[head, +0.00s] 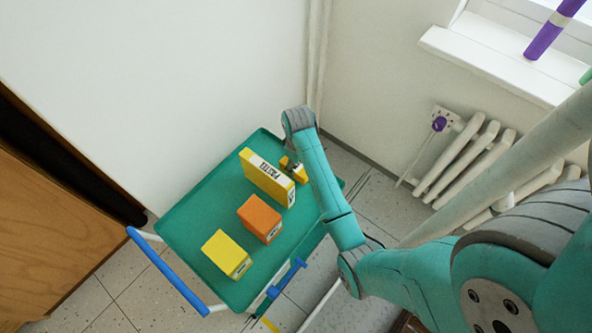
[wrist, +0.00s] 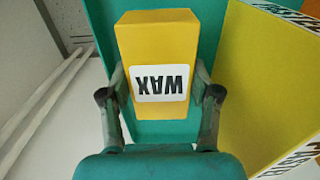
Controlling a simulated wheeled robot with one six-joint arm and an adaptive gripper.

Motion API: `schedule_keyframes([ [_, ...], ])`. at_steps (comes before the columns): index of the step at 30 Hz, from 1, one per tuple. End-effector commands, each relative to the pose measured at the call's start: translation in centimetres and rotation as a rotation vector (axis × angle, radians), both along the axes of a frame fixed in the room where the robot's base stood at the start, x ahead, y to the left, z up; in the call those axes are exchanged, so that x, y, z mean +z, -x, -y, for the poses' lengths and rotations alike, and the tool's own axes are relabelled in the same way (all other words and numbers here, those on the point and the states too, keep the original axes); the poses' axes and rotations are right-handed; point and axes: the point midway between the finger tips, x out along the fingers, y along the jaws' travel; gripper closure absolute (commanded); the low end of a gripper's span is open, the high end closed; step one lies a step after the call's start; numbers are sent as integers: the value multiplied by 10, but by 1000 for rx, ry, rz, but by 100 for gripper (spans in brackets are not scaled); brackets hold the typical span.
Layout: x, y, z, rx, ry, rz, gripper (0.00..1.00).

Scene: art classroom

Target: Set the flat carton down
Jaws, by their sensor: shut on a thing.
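A yellow carton with a white WAX label (wrist: 160,50) fills the middle of the wrist view. My gripper (wrist: 160,98) is shut on it, one finger on each side. In the head view the carton (head: 301,176) is a small yellow patch beside my gripper (head: 292,167), mostly hidden by my arm. It is over the far right part of the green trolley top (head: 190,225). I cannot tell whether it touches the surface.
A yellow PASTEL box (head: 265,178) stands on edge close to the held carton, and shows at right in the wrist view (wrist: 262,90). An orange box (head: 259,218) and another yellow box (head: 226,254) stand nearer. The trolley's left side is clear. A radiator (head: 470,160) is at right.

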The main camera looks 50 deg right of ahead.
Motion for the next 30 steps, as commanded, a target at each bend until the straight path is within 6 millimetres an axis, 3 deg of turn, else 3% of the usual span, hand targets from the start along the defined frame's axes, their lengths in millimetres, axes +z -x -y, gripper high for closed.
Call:
schedule_keyframes([
  [10,-36,1,0,0,-1,-1,79],
  [21,-40,0,0,0,0,0,79],
  [22,-40,0,0,0,0,1,31],
  [24,-40,0,0,0,0,1,13],
  [30,-40,0,0,0,0,0,13],
])
